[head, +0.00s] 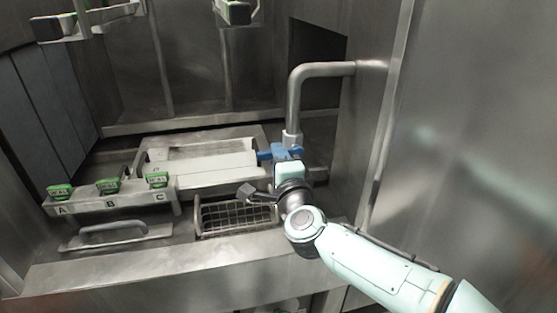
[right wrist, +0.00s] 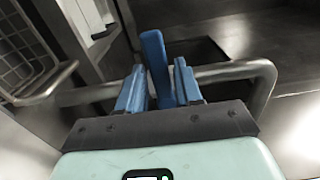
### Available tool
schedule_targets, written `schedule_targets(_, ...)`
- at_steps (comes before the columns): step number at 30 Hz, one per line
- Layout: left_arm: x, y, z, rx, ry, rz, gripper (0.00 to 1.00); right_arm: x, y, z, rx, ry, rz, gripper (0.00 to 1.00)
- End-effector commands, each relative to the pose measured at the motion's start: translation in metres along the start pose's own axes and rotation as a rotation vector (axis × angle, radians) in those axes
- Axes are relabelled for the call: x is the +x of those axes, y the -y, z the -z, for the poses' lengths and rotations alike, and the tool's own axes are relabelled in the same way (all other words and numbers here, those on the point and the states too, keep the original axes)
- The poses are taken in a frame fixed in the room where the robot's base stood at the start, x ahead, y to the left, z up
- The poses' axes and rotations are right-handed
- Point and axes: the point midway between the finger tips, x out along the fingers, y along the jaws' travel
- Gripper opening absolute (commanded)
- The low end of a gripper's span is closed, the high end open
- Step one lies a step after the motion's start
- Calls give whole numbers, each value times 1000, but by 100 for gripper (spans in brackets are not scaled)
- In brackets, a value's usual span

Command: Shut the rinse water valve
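The rinse water valve is on a grey metal pipe (head: 294,100) that bends down from the right wall. Its blue lever (head: 264,155) sticks out to the left at the pipe's lower end. My right gripper (head: 287,153) is at the lever and partly hides the valve body. In the right wrist view, the blue lever (right wrist: 156,62) stands between the two blue fingers of my right gripper (right wrist: 158,90). The fingers are apart, with a narrow gap beside the lever on the left; contact on the right is unclear. My left gripper is not in view.
A ledge (head: 110,200) with green-topped items marked A, B and C stands at left. A wire basket (head: 235,215) lies below and left of my right gripper. A grey handle (head: 113,228) is at lower left. The steel wall (head: 470,130) is close on the right.

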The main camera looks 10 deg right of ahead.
Motion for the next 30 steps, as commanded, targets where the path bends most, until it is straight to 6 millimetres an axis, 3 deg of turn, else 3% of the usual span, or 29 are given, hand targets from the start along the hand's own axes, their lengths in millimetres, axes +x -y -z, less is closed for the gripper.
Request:
schedule_targets(10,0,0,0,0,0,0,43,-1,0,0,-6,0,1,49)
schedule_targets(14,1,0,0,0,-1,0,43,-11,1,0,-6,1,2,49)
schedule_targets(30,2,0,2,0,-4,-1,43,-119,1,0,-5,1,3,49)
